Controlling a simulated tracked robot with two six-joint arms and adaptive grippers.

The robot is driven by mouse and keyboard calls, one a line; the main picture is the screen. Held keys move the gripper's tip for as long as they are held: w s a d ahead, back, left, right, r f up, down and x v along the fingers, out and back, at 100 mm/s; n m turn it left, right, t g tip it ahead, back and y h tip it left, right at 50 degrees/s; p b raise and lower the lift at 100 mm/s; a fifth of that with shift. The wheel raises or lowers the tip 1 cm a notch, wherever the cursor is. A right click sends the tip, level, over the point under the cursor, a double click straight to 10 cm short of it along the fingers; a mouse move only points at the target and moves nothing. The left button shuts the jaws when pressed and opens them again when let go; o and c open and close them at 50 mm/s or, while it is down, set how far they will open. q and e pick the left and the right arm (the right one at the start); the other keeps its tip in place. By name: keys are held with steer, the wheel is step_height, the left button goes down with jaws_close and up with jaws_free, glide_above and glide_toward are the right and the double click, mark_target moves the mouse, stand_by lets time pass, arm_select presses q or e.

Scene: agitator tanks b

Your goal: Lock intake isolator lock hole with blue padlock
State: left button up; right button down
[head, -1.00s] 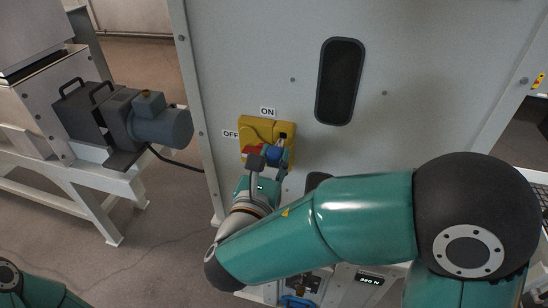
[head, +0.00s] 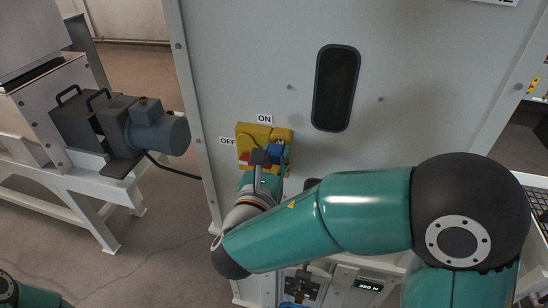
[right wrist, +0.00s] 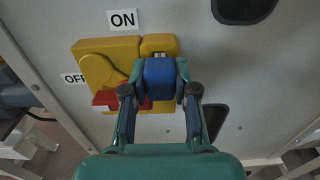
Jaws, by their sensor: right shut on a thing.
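The yellow intake isolator (head: 252,132) is fixed to the grey cabinet panel, between ON and OFF labels. Its red handle (right wrist: 106,98) points left toward the OFF label in the right wrist view. The blue padlock (right wrist: 159,78) is in my right gripper (right wrist: 159,88), whose two fingers are shut on its sides. The padlock is in front of the isolator's right part; it also shows in the head view (head: 277,149). My left gripper is out of view.
A dark slot window (head: 336,88) is in the panel, right of the isolator. A grey motor (head: 152,128) on a white frame stands at the left.

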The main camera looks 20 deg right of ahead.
steer(key=shift+w, duration=0.15)
steer(key=c, duration=0.8)
jaws_free()
